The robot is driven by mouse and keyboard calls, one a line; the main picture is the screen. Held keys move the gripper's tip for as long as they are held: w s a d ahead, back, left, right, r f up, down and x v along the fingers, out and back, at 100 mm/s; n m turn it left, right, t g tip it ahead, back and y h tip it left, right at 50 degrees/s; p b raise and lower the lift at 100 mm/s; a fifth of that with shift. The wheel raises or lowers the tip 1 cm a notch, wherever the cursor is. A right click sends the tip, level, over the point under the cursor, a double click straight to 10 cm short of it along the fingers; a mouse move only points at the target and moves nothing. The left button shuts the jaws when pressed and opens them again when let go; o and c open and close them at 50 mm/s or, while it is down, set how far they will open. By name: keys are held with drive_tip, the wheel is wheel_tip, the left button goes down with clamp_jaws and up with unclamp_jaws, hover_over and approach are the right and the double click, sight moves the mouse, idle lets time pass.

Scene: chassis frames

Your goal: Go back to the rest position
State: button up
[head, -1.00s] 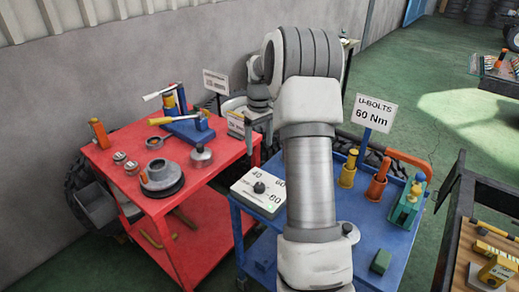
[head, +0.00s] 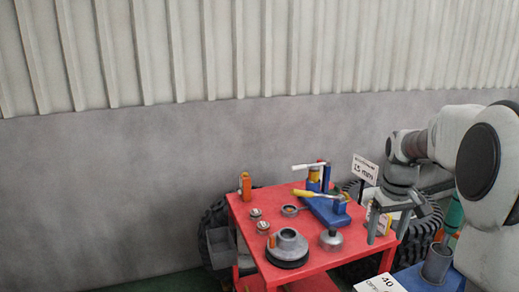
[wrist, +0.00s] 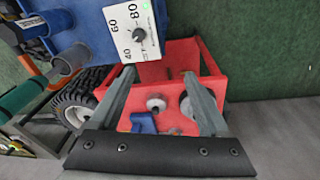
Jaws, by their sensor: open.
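My gripper (head: 388,236) hangs from my arm at the right of the head view, fingers pointing down, by the right edge of the red cart (head: 262,266). Its two fingers are spread apart. In the wrist view my gripper (wrist: 159,74) is also open, with nothing held between the fingers. Beyond them lie the red cart (wrist: 212,88) and the blue cart (wrist: 85,22) with its white dial panel (wrist: 133,30). How far the fingers are from the red cart is hard to tell.
The red cart carries a dark round-based part (head: 287,250), a blue fixture (head: 322,210), a silver domed part (head: 331,240) and an orange bottle (head: 245,186). A white sign (head: 365,170) stands behind, near my arm. A grey wall (head: 120,190) closes the back.

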drive_tip(key=s+a+r+t, duration=0.2)
drive_tip(key=s+a, duration=0.6)
drive_tip(key=s, duration=0.4)
drive_tip(key=s+a+r+m+t, duration=0.1)
drive_tip(key=s+a+r+t, duration=0.1)
drive_tip(key=s+a, duration=0.6)
drive_tip(key=s+r, duration=0.1)
drive_tip(key=s, duration=0.2)
drive_tip(key=shift+s+a+r+y, duration=0.15)
drive_tip(key=shift+s+a+y, duration=0.05)
drive_tip(key=shift+s+y, duration=0.2)
